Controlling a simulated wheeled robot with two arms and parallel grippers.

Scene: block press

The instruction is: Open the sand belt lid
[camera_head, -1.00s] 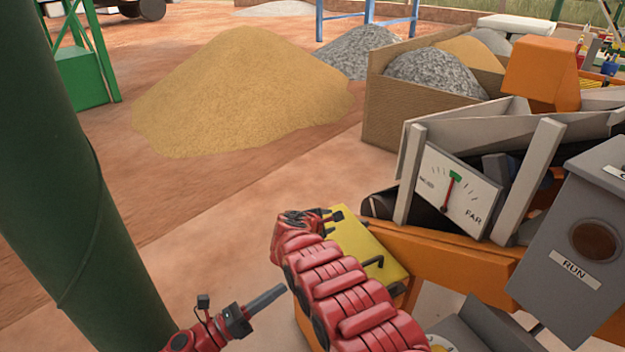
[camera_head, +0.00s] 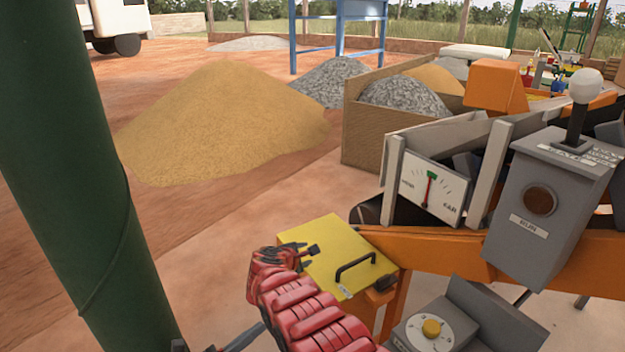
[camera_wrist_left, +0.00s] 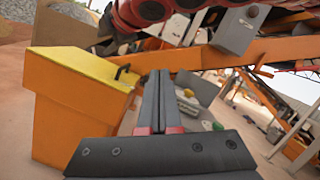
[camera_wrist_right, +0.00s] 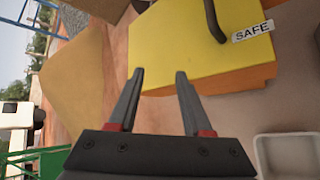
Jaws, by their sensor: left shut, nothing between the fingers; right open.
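The sand belt lid is a flat yellow panel (camera_head: 325,240) with a black bar handle (camera_head: 355,265), lying level on an orange box. The lid (camera_wrist_left: 92,68) also shows on the box in the left wrist view. In the right wrist view the lid (camera_wrist_right: 190,50) fills the top middle, with the handle (camera_wrist_right: 213,20) beside a SAFE label. My right gripper (camera_head: 303,248) is at the lid's left edge; its fingers (camera_wrist_right: 160,75) are open and empty, and contact is unclear. My left gripper (camera_head: 255,330) is low, left of the box, its fingers (camera_wrist_left: 160,75) shut and empty.
A grey RUN box (camera_head: 550,205) with a lever, a dial gauge (camera_head: 432,187) and an orange beam (camera_head: 430,247) stand right of the lid. A yellow knob (camera_head: 431,327) sits below. A green post (camera_head: 65,150) rises at left. The ground before the sand pile is open.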

